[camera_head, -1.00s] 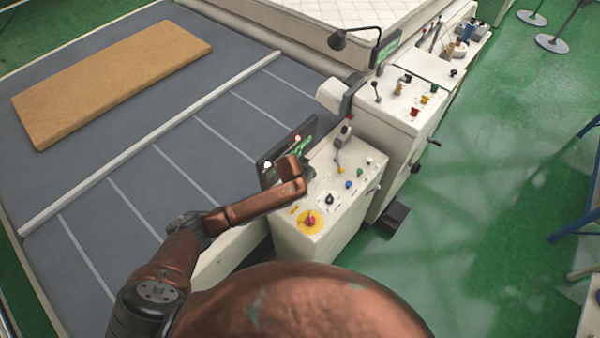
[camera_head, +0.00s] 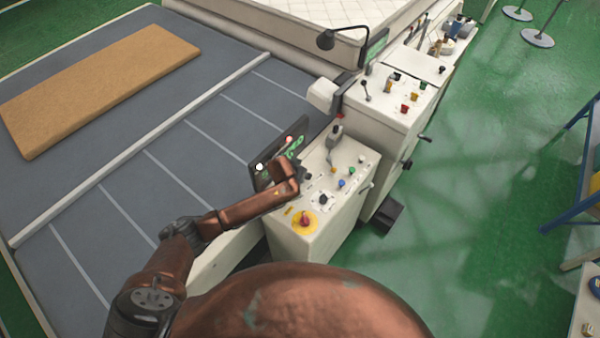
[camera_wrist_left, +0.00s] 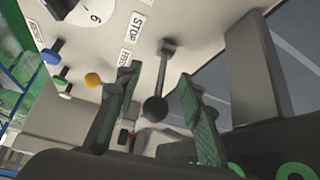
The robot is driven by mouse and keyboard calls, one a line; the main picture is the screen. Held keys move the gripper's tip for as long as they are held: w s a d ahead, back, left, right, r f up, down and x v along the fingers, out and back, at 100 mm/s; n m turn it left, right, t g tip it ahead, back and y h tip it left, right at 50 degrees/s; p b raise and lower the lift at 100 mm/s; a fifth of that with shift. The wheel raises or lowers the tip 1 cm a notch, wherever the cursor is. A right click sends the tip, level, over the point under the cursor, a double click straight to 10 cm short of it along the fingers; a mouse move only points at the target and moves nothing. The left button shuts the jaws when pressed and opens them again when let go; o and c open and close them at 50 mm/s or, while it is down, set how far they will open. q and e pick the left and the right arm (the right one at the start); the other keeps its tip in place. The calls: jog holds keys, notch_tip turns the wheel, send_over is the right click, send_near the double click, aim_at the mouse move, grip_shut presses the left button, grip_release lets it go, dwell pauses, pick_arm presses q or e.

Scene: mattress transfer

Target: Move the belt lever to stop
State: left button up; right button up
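The belt lever (camera_wrist_left: 161,78) shows in the left wrist view as a thin grey rod ending in a round black knob (camera_wrist_left: 156,108). It stands on the cream console panel beside a label reading STOP (camera_wrist_left: 137,24); a second label, apparently FEED, is near the left finger. My left gripper (camera_wrist_left: 158,76) is open, with one finger on each side of the lever; the knob lies between them with gaps visible. In the head view my left gripper (camera_head: 303,176) is over the console (camera_head: 318,225), where the arm and its small size hide the lever. My right gripper is not in view.
A yellow button (camera_wrist_left: 93,80), a blue button (camera_wrist_left: 51,53) and a green button (camera_wrist_left: 60,80) sit near the lever. A red emergency knob (camera_head: 305,219) is close below my arm. A dark screen (camera_head: 280,153) stands behind. A brown mattress slab (camera_head: 100,85) lies on the belt.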

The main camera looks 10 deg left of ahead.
pick_arm(q)
jog(key=v, duration=1.2)
jog(key=shift+s+f, duration=0.1)
jog(key=shift+f, duration=0.05)
